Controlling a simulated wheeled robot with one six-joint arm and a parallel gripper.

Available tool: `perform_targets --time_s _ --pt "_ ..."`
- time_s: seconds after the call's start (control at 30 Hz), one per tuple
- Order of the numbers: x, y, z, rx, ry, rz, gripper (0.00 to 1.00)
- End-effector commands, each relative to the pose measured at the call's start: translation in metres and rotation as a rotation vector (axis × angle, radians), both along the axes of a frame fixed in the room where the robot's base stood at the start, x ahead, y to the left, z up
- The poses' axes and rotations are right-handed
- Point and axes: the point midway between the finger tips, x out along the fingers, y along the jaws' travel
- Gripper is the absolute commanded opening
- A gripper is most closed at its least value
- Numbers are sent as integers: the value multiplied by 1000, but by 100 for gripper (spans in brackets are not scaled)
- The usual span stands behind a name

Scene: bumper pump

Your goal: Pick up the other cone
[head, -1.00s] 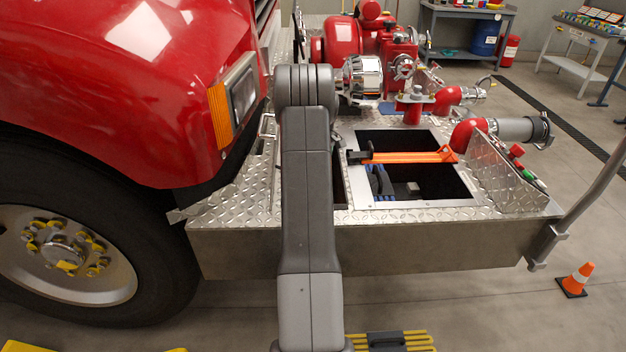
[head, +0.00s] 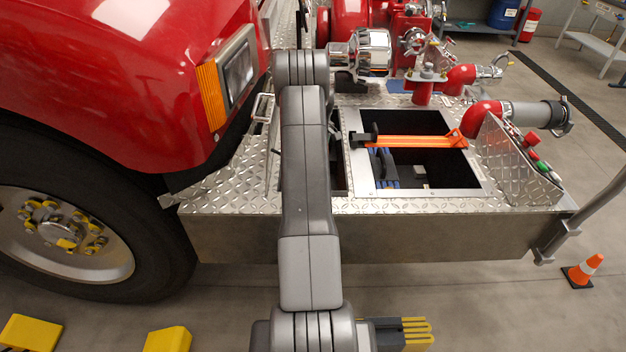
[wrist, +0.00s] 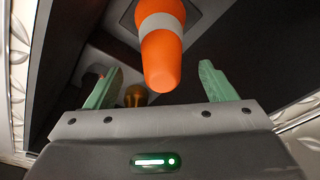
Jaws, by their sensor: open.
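In the wrist view an orange cone (wrist: 163,52) with a pale band stands in a dark recess, its narrow end toward the camera. My gripper (wrist: 165,82) is open, its two green fingers apart on either side of the cone's narrow end. I see no clear contact. In the head view my gripper is hidden behind my arm, beside the bumper's well. That cone does not show there. Another orange cone (head: 585,269) with a white band stands upright on the floor, right of the bumper.
The diamond-plate bumper (head: 400,207) has an open well with blue items inside. A black-headed orange tool (head: 420,141) lies across it. Red pump fittings (head: 424,90) stand behind. A brass-coloured object (wrist: 136,95) sits near the left finger. The truck's red body and tyre are left.

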Motion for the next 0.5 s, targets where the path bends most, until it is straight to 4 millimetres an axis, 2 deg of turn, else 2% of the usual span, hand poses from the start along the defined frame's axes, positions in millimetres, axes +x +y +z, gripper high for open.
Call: perform_targets --time_s 0.33,0.5 --pt "4 8 -42 0 1 0 77" --pt "5 8 -50 0 0 0 77"
